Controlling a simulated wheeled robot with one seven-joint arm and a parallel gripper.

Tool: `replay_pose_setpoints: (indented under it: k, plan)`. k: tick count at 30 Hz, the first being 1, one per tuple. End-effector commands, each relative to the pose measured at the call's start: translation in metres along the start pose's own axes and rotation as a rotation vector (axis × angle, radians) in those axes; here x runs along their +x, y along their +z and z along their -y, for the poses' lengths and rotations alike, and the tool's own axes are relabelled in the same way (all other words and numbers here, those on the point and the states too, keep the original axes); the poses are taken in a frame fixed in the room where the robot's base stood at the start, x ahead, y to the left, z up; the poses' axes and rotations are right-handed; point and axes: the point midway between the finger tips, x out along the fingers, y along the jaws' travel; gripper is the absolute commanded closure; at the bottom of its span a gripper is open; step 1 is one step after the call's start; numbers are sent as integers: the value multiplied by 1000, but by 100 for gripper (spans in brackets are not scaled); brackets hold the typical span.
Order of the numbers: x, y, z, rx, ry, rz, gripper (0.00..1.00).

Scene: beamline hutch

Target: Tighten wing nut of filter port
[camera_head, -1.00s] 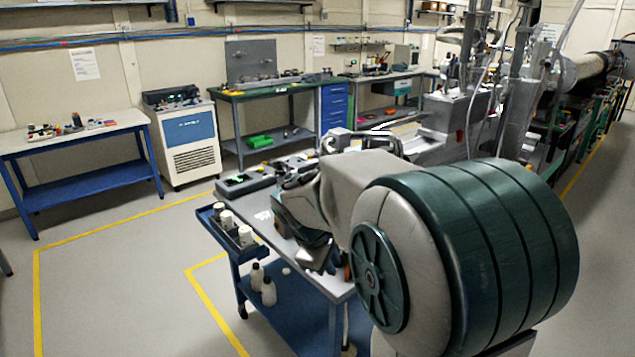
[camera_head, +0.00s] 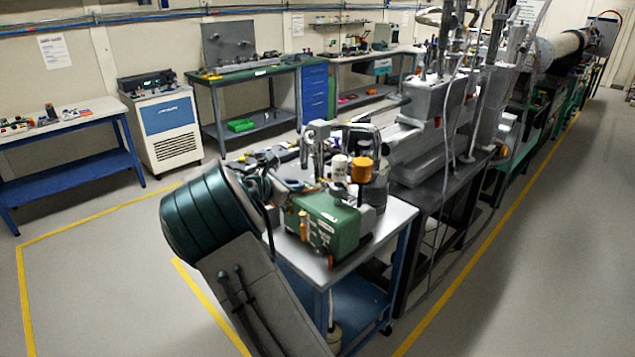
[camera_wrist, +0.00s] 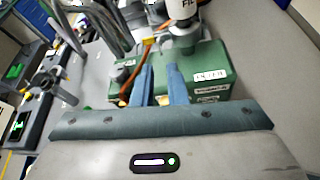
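A green box-shaped unit (camera_head: 325,222) stands on the cart; it also shows in the wrist view (camera_wrist: 205,62). A white cylinder (camera_wrist: 187,12) with lettering starting "FIL" rises from it. In the head view a white cylinder (camera_head: 340,168) stands beside an orange-capped one (camera_head: 361,170). I cannot clearly make out the wing nut; a small grey fitting (camera_wrist: 122,68) sits at the green unit's left end. My gripper (camera_wrist: 160,70) has two blue fingers apart with nothing seen between them. They point at the green unit, below and left of the white cylinder. Whether they touch it is unclear.
Metal pipes (camera_wrist: 100,22) and an orange cable (camera_wrist: 147,48) crowd the space left of the white cylinder. Dark trays (camera_wrist: 30,100) lie further left on the cart top (camera_head: 392,222). A grey beamline assembly (camera_head: 432,98) stands behind the cart. Open floor lies at the left.

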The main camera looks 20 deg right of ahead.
Motion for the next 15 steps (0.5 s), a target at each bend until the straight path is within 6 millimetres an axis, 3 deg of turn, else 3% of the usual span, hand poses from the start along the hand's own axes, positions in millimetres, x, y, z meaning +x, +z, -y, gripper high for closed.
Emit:
replay_pose_setpoints:
  k: [9, 15]
  plan:
    - [68, 3, 0, 0, -3, 1, 87]
    - [96, 2, 0, 2, -1, 0, 87]
